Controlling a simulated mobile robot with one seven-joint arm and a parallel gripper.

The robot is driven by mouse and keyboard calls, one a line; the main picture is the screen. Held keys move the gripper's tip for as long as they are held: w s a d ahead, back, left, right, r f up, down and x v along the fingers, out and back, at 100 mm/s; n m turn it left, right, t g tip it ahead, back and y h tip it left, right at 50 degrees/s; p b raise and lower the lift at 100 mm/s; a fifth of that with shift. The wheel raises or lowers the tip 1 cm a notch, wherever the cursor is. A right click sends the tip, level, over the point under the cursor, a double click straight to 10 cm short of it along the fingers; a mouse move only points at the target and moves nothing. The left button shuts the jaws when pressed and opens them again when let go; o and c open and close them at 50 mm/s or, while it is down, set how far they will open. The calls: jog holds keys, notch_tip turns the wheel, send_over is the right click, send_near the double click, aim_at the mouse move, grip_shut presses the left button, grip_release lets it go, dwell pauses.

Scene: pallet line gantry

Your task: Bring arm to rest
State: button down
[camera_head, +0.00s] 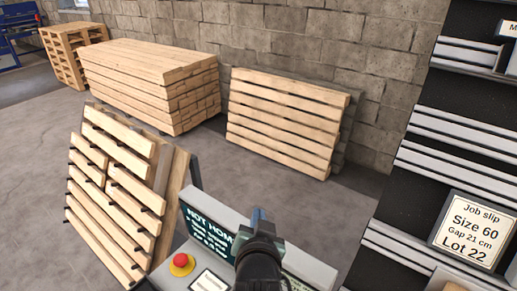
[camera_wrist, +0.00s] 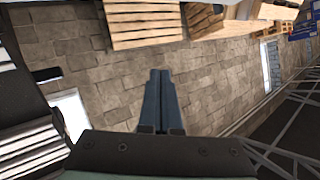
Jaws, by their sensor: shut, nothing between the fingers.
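My gripper (camera_head: 258,215) shows at the bottom middle of the head view, at the end of my dark arm, with its blue-grey fingers in front of a grey console (camera_head: 313,264). The fingers also show in the wrist view (camera_wrist: 159,74), pressed together and empty. The console's dark screen (camera_head: 206,229) reads "NOT HOM", with the rest hidden behind my arm. The console also bears a red button (camera_head: 181,264) on a yellow base and a pale label plate (camera_head: 208,281). I cannot tell how far the gripper is from the console.
A slatted pallet (camera_head: 112,195) leans at the left of the console. Stacked timber (camera_head: 150,80) and another leaning pallet (camera_head: 280,118) stand by the block wall (camera_head: 290,40). A dark rack (camera_head: 455,150) with a job slip (camera_head: 472,232) reading "Size 60, Gap 21 cm, Lot 22" is right. Floor between is clear.

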jog(key=s+r+n+t+b, duration=0.1)
jog(key=s+r+n+t, duration=0.15)
jog(key=r, duration=1.05)
jog(key=s+r+n+t, duration=0.2)
jog(key=r+t, duration=0.2)
jog(key=r, duration=1)
jog(key=s+r+t+b, duration=0.2)
jog(key=s+r+t, duration=0.5)
jog(key=s+r, duration=0.4)
notch_tip(320, 180, up, 5)
jog(key=shift+t, duration=0.25)
